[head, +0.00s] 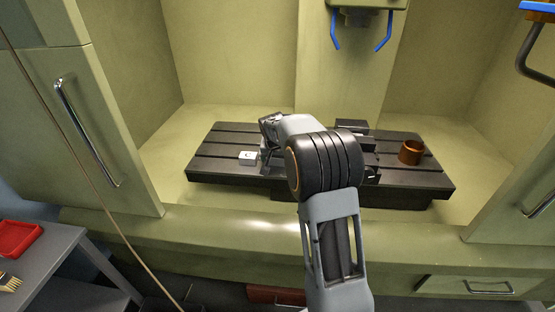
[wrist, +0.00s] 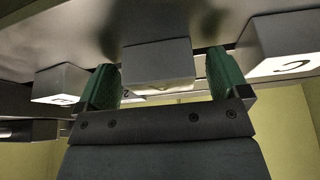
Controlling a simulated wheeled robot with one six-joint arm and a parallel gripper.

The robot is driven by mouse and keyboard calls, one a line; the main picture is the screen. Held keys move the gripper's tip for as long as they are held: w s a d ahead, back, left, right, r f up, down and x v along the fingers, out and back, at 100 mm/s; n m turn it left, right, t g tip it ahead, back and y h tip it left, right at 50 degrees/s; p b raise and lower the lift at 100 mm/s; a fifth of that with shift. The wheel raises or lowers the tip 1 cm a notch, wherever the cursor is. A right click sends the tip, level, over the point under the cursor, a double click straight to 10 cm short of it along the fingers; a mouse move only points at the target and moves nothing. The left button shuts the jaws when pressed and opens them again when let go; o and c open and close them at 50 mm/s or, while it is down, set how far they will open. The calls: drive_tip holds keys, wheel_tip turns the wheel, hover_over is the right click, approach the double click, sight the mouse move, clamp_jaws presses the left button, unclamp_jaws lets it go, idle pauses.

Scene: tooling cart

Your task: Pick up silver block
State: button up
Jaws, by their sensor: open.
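My gripper (wrist: 162,82) is open in the wrist view, with green fingers on either side of a grey block (wrist: 157,62). I cannot tell whether the fingers touch it. A second grey block (wrist: 60,82) is left of the fingers. A larger one with a dark curved mark (wrist: 282,44) is at the right. In the head view a small silver block with a dark mark (head: 247,158) sits on the slotted table (head: 225,138), left of my gripper (head: 268,140). My arm hides part of the table there. I cannot tell which wrist-view block matches it.
A copper-brown ring-shaped part (head: 411,152) stands at the table's right end. A dark block (head: 352,127) is behind my arm. A spindle head with blue prongs (head: 363,30) hangs above. Open cabinet doors (head: 85,120) flank the enclosure. A red tray (head: 18,239) is at lower left.

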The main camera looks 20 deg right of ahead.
drive_tip(key=shift+c, duration=0.4)
drive_tip(key=c, duration=1.1)
drive_tip(key=shift+o, duration=0.2)
